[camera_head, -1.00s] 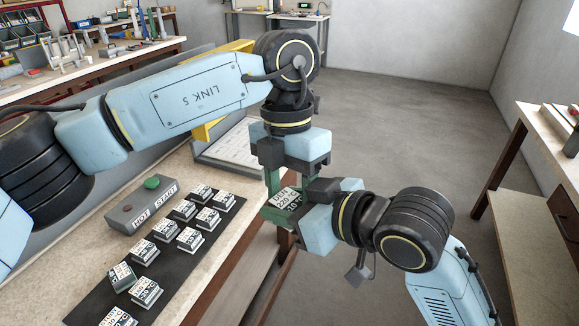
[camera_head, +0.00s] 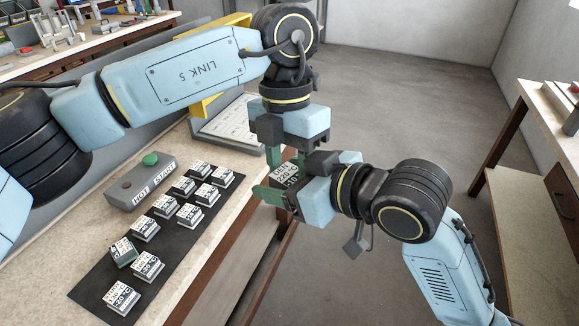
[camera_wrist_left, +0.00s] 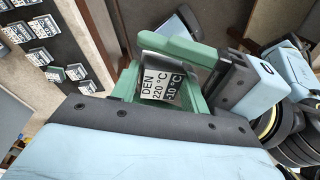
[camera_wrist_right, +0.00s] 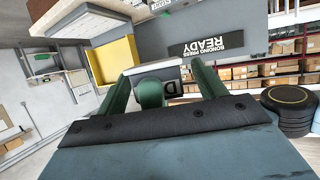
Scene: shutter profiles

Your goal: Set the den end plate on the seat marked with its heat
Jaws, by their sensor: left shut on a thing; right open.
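The den end plate (camera_head: 287,174) is a small block with a white label reading DEN 220 °C and a darker strip with a second temperature. My left gripper (camera_wrist_left: 158,92) is shut on it, coming down from above in the head view. The plate's label (camera_wrist_left: 160,82) faces the left wrist camera. My right gripper (camera_head: 276,187) is open, its green fingers close around the same plate. In the right wrist view its fingers (camera_wrist_right: 163,88) stand apart with the plate's edge (camera_wrist_right: 173,88) between them. I cannot make out the marked seats clearly.
Several labelled blocks (camera_head: 147,265) stand on a black mat (camera_head: 92,283) on the bench. A control box (camera_head: 140,185) with buttons is behind them. A tilted white sheet (camera_head: 232,123) stands beyond. The press sign (camera_wrist_right: 205,47) reads READY. Open floor lies right of the bench.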

